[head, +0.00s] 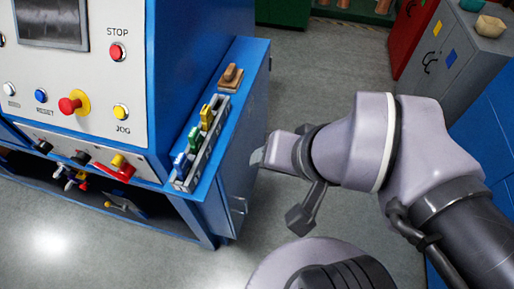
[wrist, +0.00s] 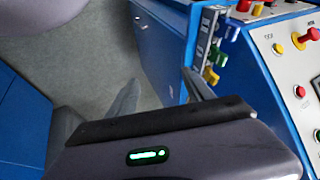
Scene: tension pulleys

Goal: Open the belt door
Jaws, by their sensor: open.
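The blue cabinet's side panel (head: 236,150), which looks like the belt door, stands flat against the cabinet and seems shut. A small metal handle (head: 239,205) sits low near its front edge. In the wrist view the blue panel (wrist: 160,45) lies beyond my fingers, with a small handle-like piece (wrist: 138,22) at its far left edge. My gripper (head: 260,156) is close to the right of the panel, above the handle's height. In the wrist view my gripper (wrist: 162,93) shows two spread fingers with nothing between them. Whether a fingertip touches the panel cannot be told.
A ledge above the panel carries a rack (head: 200,140) with blue, green and yellow pieces and a brown block (head: 231,76). The control face with a red button (head: 70,105) is at left. Grey floor (head: 320,80) is free behind; a grey cabinet (head: 455,50) stands at the right.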

